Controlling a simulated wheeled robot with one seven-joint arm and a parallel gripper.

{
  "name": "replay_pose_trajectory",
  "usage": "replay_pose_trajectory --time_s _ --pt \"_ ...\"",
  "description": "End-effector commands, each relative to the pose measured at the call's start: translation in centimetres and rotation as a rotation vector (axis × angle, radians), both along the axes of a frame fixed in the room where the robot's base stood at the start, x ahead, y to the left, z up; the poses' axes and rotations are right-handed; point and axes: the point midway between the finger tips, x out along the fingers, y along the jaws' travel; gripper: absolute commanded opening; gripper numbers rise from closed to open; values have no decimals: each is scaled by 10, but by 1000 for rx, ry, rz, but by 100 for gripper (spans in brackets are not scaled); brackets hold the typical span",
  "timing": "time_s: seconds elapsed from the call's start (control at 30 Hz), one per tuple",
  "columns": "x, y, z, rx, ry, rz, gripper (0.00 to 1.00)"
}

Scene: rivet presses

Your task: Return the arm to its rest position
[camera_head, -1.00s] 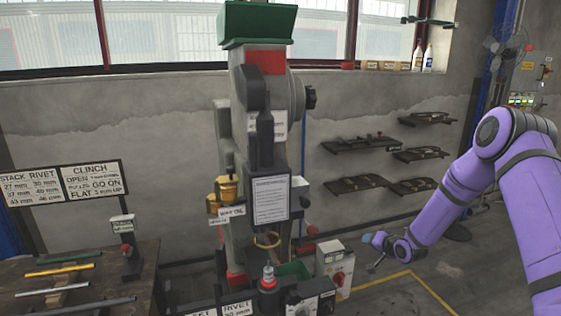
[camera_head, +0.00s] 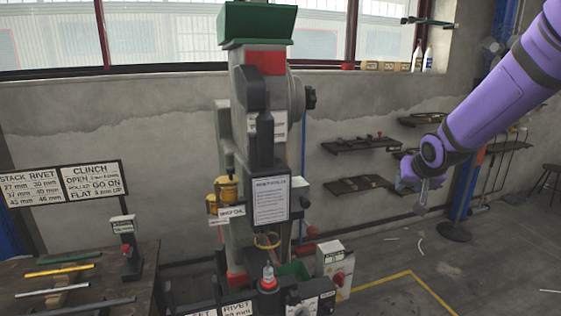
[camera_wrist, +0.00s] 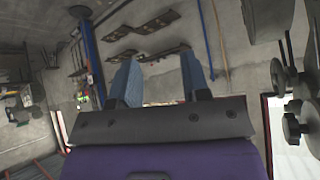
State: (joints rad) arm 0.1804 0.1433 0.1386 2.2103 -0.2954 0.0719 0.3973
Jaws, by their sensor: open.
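My purple arm reaches in from the upper right of the head view. My gripper (camera_head: 414,193) hangs at its lower end, in the air to the right of the rivet press (camera_head: 262,140) and apart from it. In the wrist view my gripper (camera_wrist: 160,85) shows two blue fingers spread wide with nothing between them. It is open and empty. The head view shows the gripper small and partly hidden by the wrist.
Wall shelves (camera_head: 358,143) with tools are behind my arm. A control box (camera_head: 335,265) stands at the press's right foot. A workbench (camera_head: 80,285) with several rods is at left. The floor right of the yellow line (camera_head: 430,290) has scattered scraps but is mostly free.

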Motion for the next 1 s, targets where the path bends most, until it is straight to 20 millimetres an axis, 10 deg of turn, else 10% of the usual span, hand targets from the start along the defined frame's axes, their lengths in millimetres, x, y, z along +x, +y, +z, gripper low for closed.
replay_pose_trajectory --time_s 0.5,1.0 --pt "-161 11 92 -94 120 14 43" --pt "-319 27 109 -65 235 111 43"
